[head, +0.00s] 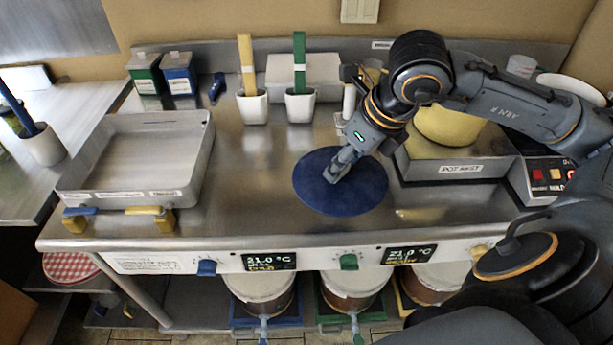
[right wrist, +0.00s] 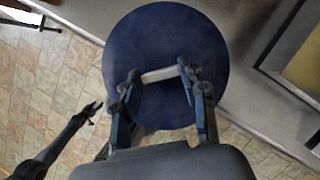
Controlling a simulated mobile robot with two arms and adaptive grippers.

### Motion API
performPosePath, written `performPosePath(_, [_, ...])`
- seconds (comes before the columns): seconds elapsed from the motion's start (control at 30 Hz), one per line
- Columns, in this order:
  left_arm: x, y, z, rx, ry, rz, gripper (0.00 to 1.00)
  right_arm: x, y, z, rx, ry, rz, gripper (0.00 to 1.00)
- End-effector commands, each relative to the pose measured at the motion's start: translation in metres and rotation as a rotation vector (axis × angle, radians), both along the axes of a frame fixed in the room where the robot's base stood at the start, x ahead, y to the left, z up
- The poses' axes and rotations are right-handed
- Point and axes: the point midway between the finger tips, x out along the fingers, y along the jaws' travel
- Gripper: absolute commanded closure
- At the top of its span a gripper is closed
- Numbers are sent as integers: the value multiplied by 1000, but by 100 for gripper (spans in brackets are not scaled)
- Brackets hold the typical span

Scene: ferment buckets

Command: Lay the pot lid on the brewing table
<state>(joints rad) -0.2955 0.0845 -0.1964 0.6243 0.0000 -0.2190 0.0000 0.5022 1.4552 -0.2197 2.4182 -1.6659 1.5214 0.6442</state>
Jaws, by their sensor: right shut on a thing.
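The pot lid is a round dark blue disc (head: 313,185) over the right-middle part of the steel brewing table (head: 240,195). It also fills the middle of the right wrist view (right wrist: 165,50), with its pale bar handle (right wrist: 160,74) between the fingers. My right gripper (head: 338,172) reaches down from above and is shut on the lid's handle; its fingers also show in the right wrist view (right wrist: 163,92). I cannot tell whether the lid touches the tabletop. My left gripper (right wrist: 92,108) is open and empty, low at the left of the right wrist view.
A steel tray (head: 140,122) stands left on the table. White cups (head: 253,108) with yellow and green handles stand behind the lid. The pot rest (head: 462,168) bears a yellow pot (head: 448,128) at right. Bare tabletop lies between tray and lid.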

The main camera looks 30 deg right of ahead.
Motion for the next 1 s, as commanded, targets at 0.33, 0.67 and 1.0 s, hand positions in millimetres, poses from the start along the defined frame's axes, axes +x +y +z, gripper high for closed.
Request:
performPosePath(0.33, [-10,-7,36,-8,14,-2,60,73,-7,-27,8,5,-5,92])
performPosePath(0.67, [-8,-7,51,-8,13,-3,60,123,-14,-83,3,4,-4,92])
performPosePath(1.0, [-7,-5,67,-5,11,-3,60,133,-15,-115,1,7,-1,92])
